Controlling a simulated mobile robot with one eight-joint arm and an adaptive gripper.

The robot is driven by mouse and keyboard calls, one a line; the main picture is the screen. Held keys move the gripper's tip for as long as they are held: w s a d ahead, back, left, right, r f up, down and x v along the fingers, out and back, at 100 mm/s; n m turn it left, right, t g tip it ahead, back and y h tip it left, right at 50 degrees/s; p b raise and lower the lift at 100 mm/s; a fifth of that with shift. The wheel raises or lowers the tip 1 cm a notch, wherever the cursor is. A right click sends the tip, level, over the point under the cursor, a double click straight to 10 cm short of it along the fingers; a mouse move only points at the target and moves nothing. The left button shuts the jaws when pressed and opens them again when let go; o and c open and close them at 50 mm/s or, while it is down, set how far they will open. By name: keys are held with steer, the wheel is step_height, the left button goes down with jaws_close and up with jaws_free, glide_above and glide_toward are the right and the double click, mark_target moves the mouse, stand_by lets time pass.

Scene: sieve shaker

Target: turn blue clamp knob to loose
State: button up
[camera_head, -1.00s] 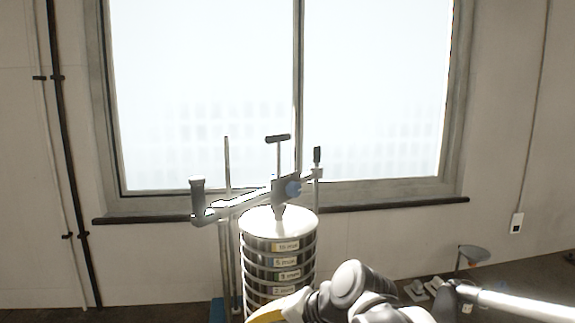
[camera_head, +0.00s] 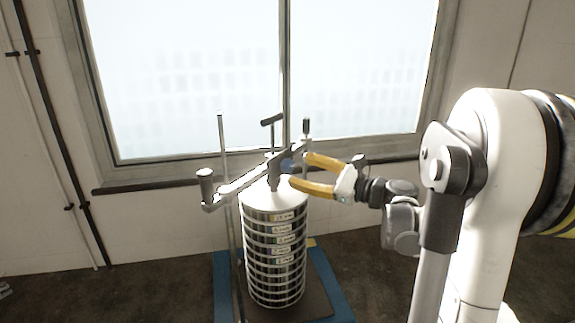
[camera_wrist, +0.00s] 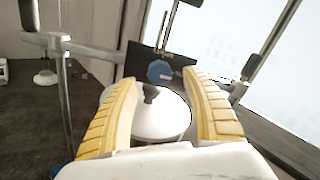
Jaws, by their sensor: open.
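The blue clamp knob (camera_head: 288,165) sits on the clamp block at the middle of the crossbar, above the sieve stack. In the wrist view the knob (camera_wrist: 160,71) shows as a blue disc against a dark plate, beyond and between my fingertips. My gripper (camera_head: 306,172) has two yellow fingers, spread open and empty. It reaches in from the right, with its tips close to the knob. In the wrist view my gripper (camera_wrist: 160,78) frames the knob. I cannot tell whether a fingertip touches it.
The sieve stack (camera_head: 275,245) stands below the crossbar on a blue base (camera_head: 335,295). The crossbar (camera_head: 240,183) ends in an upright handle (camera_head: 205,185) at left. A T-handle (camera_head: 271,120) rises above the clamp. A thin post (camera_head: 221,150) stands left. The window sill is behind.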

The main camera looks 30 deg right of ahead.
mark_target(291, 167)
steer(key=x, duration=0.4)
steer(key=shift+w+a, duration=0.1)
steer(key=c, duration=1.2)
